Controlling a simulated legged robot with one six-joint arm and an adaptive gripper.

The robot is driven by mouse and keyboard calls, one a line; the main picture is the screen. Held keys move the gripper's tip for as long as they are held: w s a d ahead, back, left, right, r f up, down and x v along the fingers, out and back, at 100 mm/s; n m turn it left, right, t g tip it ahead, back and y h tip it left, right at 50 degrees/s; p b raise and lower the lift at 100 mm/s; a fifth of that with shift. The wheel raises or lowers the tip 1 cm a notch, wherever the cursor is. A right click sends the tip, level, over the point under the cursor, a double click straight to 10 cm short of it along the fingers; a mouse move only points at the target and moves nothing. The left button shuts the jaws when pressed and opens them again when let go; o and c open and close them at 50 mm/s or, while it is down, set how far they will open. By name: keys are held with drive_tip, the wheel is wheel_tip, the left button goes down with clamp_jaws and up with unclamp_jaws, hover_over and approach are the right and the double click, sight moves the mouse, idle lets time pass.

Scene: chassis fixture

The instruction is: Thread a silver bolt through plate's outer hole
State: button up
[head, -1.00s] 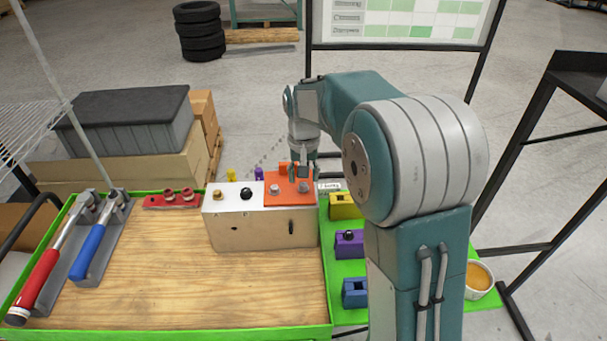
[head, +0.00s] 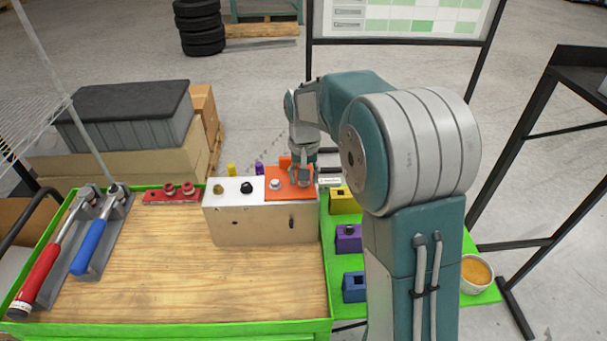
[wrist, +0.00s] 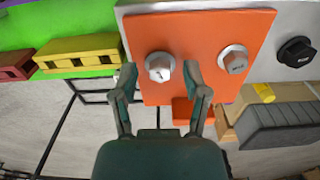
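The orange plate (head: 283,194) lies on the right part of the pale block's top and also fills much of the wrist view (wrist: 200,95). Two silver bolts stand on it: the inner one (head: 275,184), also seen in the wrist view (wrist: 233,60), and the outer one (wrist: 159,66), hidden behind my gripper in the head view. My gripper (wrist: 160,72) is low over the plate's right side in the head view (head: 301,182). Its fingers are apart, one on each side of the outer bolt, with visible gaps. How deep the bolts sit is hidden.
The block (head: 240,227) also bears a brass bolt (head: 218,189) and a black bolt (head: 246,187). Yellow (head: 343,201), purple (head: 348,238) and blue (head: 354,287) blocks stand to the right. Blue-handled (head: 90,247) and red-handled tools lie left. The wooden tabletop (head: 190,290) is clear in front.

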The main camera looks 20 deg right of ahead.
clamp_jaws()
drive_tip(key=m, duration=0.5)
drive_tip(key=shift+f, duration=0.1)
drive_tip(key=m, duration=0.5)
drive_tip(key=shift+f, duration=0.1)
drive_tip(key=m, duration=0.4)
drive_tip(key=shift+f+m, duration=0.1)
drive_tip(key=shift+m, duration=0.3)
drive_tip(key=shift+m, duration=0.3)
drive_tip(key=m, duration=0.5)
drive_tip(key=shift+o, duration=1.4)
unclamp_jaws()
